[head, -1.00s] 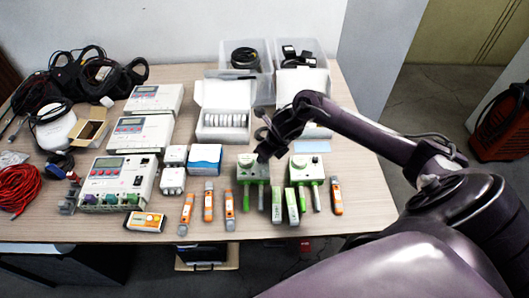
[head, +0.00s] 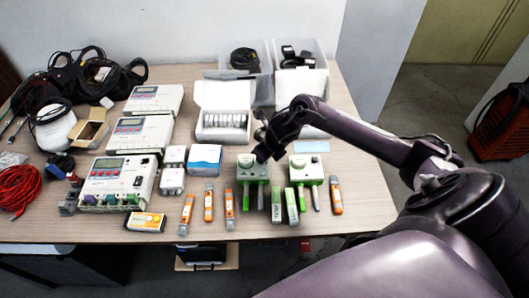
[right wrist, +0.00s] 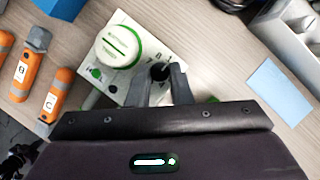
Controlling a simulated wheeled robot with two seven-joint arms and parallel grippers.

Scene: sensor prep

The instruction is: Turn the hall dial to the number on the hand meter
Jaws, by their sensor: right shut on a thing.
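My right gripper (right wrist: 163,72) is shut on a small black knob (right wrist: 160,70) on a green-and-white box (right wrist: 140,22). I cannot tell which part is labelled hall. My left gripper is out of view.
Several orange handhelds (head: 208,205) and green ones (head: 291,206) lie along the front edge. A blue-and-white carton (head: 205,158) stands left of the box. A light-blue note (right wrist: 282,86) lies to the right. White instruments (head: 118,185) fill the left side.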

